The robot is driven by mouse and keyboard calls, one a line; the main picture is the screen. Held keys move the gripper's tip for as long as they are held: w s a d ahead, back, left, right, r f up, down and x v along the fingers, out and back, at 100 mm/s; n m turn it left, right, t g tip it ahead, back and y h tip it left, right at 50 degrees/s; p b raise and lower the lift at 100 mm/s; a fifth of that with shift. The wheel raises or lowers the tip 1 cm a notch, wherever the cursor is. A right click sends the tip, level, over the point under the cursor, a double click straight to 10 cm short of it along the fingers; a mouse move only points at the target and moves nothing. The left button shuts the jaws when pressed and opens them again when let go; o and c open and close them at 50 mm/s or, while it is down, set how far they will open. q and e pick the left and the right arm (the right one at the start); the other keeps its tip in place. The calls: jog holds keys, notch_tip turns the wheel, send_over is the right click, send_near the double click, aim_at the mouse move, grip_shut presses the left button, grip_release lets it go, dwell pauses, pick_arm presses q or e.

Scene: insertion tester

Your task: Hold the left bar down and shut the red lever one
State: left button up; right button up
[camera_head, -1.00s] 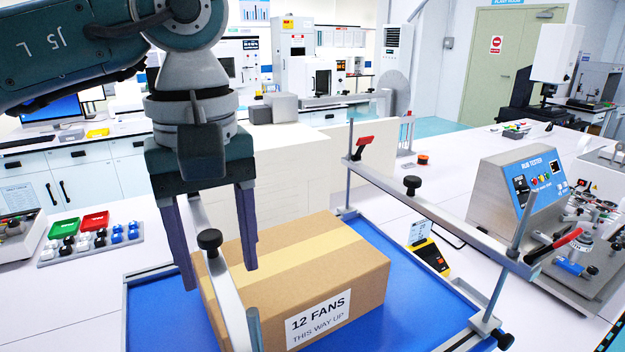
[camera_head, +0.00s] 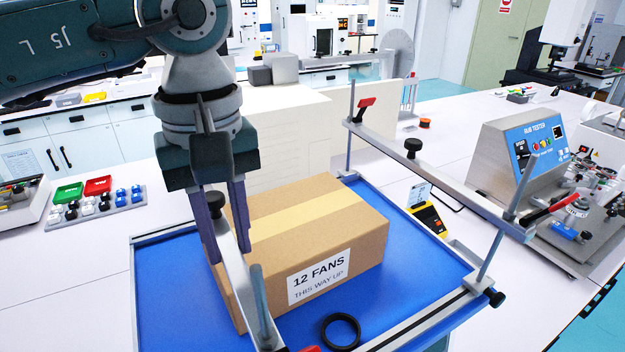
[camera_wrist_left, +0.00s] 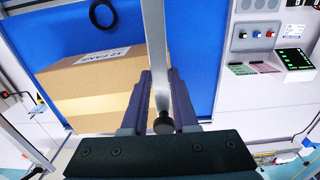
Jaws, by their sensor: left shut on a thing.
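The left bar (camera_head: 232,268) is a grey metal bar with a black knob (camera_head: 214,201), running along the left side of the cardboard box (camera_head: 318,235). My left gripper (camera_head: 227,248) points down with its fingers on either side of this bar and is shut on it. In the left wrist view, the bar (camera_wrist_left: 154,42) passes between the fingers, with the knob near their base. A red lever end (camera_head: 309,349) shows at the near end of the left bar, cut off by the picture edge. My right gripper is not in view.
The box lies on a blue base plate (camera_head: 400,290) with a black ring (camera_head: 341,331) near its front. A rub tester (camera_head: 520,150) stands right.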

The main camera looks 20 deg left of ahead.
pick_arm(q)
grip_shut()
dwell(0.7)
jog(key=o, duration=0.8)
grip_release()
jog(key=shift+r, duration=0.1)
jog(key=shift+r+p, duration=0.8)
jog(key=shift+r, duration=0.8)
